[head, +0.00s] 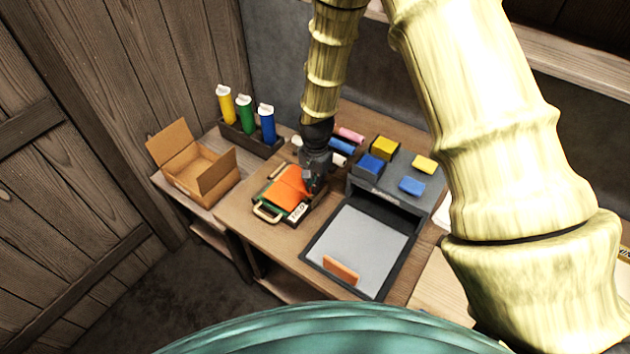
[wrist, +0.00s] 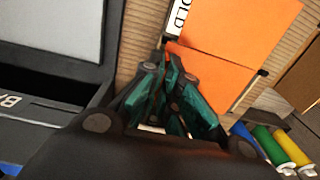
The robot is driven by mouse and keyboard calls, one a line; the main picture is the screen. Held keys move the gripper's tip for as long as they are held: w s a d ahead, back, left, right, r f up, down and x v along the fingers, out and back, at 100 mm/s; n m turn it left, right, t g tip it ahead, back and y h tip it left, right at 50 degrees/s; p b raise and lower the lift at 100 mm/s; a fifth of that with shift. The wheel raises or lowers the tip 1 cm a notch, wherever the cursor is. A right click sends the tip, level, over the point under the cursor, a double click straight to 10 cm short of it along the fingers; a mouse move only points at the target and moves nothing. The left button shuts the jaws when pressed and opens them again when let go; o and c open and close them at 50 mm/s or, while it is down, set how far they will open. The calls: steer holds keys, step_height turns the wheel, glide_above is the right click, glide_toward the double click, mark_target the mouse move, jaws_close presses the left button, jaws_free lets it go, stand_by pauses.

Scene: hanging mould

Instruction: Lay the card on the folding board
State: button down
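The folding board (head: 266,211), with a pale handle and a "FOLD" label, lies on the wooden table. An orange card (head: 287,188) lies over it, partly covering its green surface. In the wrist view the card (wrist: 240,25) shows two orange faces with a line across between them. My gripper (head: 314,188) is at the card's right edge. In the wrist view its fingertips (wrist: 168,58) are close together beside the card's edge. Whether they pinch the card or stand just beside it is not clear.
A grey tray (head: 360,245) holds a small orange piece (head: 341,270) at its front. A grey stand (head: 375,196) bears yellow and blue blocks. An open cardboard box (head: 195,170) and yellow, green and blue bottles (head: 246,115) stand left. Coloured rolls (head: 341,147) lie behind my gripper.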

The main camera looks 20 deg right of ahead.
steer(key=shift+w+f, duration=0.6)
steer(key=shift+w, duration=0.2)
steer(key=shift+s+r, duration=0.7)
steer(key=shift+s, duration=0.25)
steer(key=shift+w+f, duration=0.45)
steer(key=shift+f, duration=0.05)
steer(key=shift+a, duration=0.1)
steer(key=shift+w+f, duration=0.3)
steer(key=shift+w+f+b, duration=0.35)
steer(key=shift+w+f, duration=0.05)
steer(key=shift+f, duration=0.55)
stand_by(0.6)
steer(key=c, duration=1.6)
jaws_free()
steer(key=shift+o, duration=0.2)
